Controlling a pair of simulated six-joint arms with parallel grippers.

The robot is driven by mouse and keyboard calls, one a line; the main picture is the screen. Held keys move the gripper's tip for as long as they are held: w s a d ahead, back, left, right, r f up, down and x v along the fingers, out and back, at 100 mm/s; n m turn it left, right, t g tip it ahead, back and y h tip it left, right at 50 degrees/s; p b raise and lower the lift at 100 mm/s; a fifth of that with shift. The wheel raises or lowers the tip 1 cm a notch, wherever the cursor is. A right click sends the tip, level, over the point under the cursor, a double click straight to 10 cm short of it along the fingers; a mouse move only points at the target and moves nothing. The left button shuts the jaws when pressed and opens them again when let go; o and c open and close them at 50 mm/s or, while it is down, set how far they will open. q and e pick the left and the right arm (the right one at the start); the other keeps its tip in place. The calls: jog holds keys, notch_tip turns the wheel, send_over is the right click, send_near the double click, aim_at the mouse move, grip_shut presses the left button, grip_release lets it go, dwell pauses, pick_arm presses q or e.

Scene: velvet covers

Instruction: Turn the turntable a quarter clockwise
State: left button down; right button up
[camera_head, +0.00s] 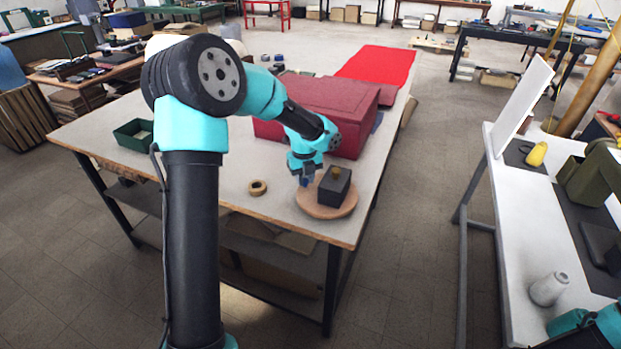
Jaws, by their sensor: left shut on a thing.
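The turntable (317,208) is a round, tan wooden disc near the front right corner of the left table. A dark grey block (338,187) with a small brass-coloured knob on top stands on its right part. My left gripper (306,181) points down at the turntable's far left side, beside the block. It is shut on a part of the turntable there, though the fingers and arm hide the exact grip. My right gripper is out of view; only a teal part of that arm shows at the bottom right.
On the left table (232,205), a tape roll (258,187) lies left of the turntable, a large red box (330,100) stands behind it, and a green tray (133,133) sits at the far left.

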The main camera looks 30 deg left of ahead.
pick_arm(q)
jog(key=c, duration=0.9)
grip_release()
jog(key=shift+c, duration=0.2)
notch_tip(320, 180, up, 17)
jog(key=shift+r, duration=0.2)
jog(key=shift+f, duration=0.1)
